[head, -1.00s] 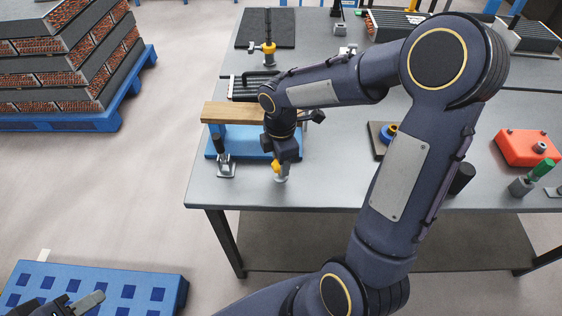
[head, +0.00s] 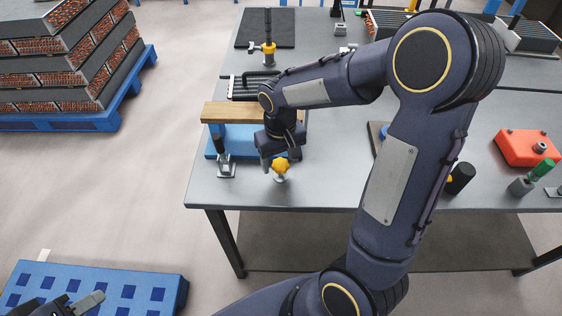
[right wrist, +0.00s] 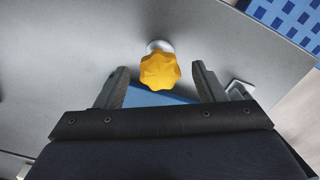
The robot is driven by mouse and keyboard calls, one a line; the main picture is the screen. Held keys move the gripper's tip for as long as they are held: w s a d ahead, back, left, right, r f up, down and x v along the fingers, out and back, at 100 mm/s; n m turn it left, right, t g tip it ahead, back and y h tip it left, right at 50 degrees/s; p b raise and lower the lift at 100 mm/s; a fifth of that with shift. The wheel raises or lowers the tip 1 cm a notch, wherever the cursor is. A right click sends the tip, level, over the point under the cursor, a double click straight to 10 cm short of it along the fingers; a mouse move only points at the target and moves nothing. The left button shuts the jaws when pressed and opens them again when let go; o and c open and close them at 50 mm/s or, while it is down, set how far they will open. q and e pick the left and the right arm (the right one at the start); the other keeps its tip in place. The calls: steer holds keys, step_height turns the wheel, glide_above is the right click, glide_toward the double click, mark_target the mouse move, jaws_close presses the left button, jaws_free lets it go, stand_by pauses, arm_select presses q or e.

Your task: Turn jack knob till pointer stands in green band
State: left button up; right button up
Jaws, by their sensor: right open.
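The jack's yellow lobed knob (head: 281,165) stands on a small metal foot near the table's front left edge. In the right wrist view the knob (right wrist: 160,71) lies ahead of and between the fingers, with gaps at both sides. My right gripper (right wrist: 162,84) is open and empty; in the head view the right gripper (head: 274,160) is just behind the knob. My left gripper (head: 88,303) is at the lower left corner, partly cut off; its jaw state is unclear. No pointer or green band can be made out.
A blue fixture (head: 236,140) with a wooden bar (head: 228,112) stands behind the knob. A toggle clamp (head: 225,165) is to its left. A red block (head: 527,148) and a green-topped tool (head: 541,172) are at the right.

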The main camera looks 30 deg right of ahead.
mark_target(280, 163)
steer(key=o, duration=0.8)
steer(key=shift+c, duration=0.2)
step_height(280, 163, up, 7)
steer(key=p, duration=0.5)
steer(key=shift+r+p, duration=0.1)
steer(key=shift+p, duration=0.3)
steer(key=shift+s+r, duration=0.2)
steer(key=s+a+r+t+y, duration=0.2)
steer(key=s+r, duration=0.2)
steer(key=s, duration=0.4)
steer(key=s+a+r+t+y, duration=0.1)
steer(key=s+a+r+t, duration=0.1)
steer(key=s, duration=0.6)
step_height(280, 163, up, 2)
steer(key=shift+s+m+t+y, duration=0.3)
steer(key=shift+t+y, duration=0.1)
steer(key=shift+t, duration=0.4)
